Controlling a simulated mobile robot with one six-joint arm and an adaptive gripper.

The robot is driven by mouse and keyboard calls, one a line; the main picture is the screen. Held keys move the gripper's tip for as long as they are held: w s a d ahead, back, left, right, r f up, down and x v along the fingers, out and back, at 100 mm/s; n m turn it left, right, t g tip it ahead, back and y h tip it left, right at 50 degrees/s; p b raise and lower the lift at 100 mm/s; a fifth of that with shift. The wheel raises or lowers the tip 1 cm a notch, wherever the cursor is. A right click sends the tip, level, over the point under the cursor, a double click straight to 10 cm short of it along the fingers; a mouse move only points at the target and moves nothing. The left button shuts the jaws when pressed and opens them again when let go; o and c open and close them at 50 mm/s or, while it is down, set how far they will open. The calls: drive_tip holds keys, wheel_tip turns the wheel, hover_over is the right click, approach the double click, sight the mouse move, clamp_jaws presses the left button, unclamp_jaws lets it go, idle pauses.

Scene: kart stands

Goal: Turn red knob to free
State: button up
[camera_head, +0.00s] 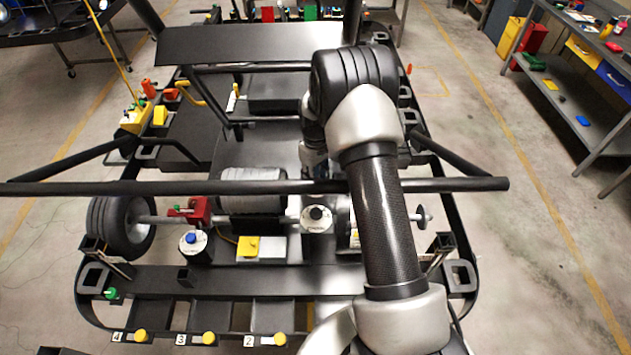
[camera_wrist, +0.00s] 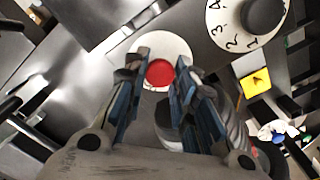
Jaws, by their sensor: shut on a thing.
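In the wrist view, the red knob (camera_wrist: 160,74) is a round red cap at the centre of a white disc (camera_wrist: 180,47). The blue-padded fingers of my gripper (camera_wrist: 160,80) stand on either side of the knob and are shut on it. The fingers and palm cover the lower part of the disc, and I cannot read a "free" mark or the knob's setting. In the head view, my arm reaches over the kart's black crossbar (camera_head: 250,187), and the knob and fingertips are hidden.
A white numbered dial (camera_wrist: 229,40) with a black knob (camera_wrist: 264,12) and a yellow square (camera_wrist: 256,83) lie right of my gripper. In the head view, a blue-knobbed post (camera_head: 193,241) and a red block (camera_head: 200,211) stand on the frame. A workbench (camera_head: 590,45) is at right.

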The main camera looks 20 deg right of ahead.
drive_tip(key=m+b, duration=0.3)
drive_tip(key=m, duration=0.2)
drive_tip(key=shift+m, duration=0.3)
drive_tip(key=m+b, duration=0.1)
drive_tip(key=m, duration=0.4)
drive_tip(key=shift+b, duration=0.3)
drive_tip(key=o, duration=1.1)
wheel_tip(320, 180, up, 8)
drive_tip(key=shift+f, duration=0.2)
idle(0.3)
